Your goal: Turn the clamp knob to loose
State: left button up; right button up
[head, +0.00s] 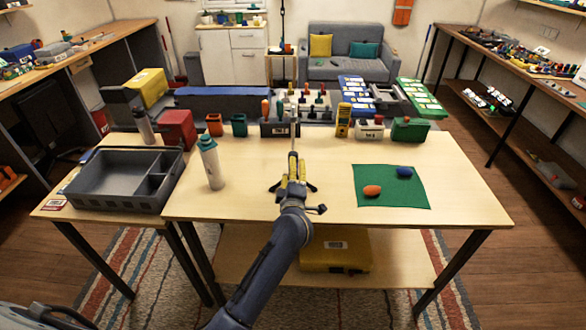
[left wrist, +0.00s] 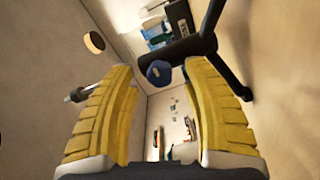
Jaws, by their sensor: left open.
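My left gripper (head: 293,160) reaches over the middle of the table, its yellow fingers pointing toward the back. In the left wrist view, its two fingers (left wrist: 163,75) are spread apart. A dark blue round knob (left wrist: 158,72) on a black fixture (left wrist: 190,48) shows in the gap near the fingertips. It looks like the clamp knob; I cannot tell whether the fingers touch it. In the head view the gripper hides the knob. My right gripper is not in view.
A white bottle (head: 212,165) and a grey divided tray (head: 120,200) stand left. A green mat (head: 395,195) with an orange piece (head: 372,190) and a blue piece (head: 404,172) lies right. Bins and tools line the table's back. The front right is clear.

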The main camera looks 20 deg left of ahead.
pick_arm(q)
jog(key=shift+x, duration=0.8)
jog(key=shift+c, duration=0.4)
grip_shut()
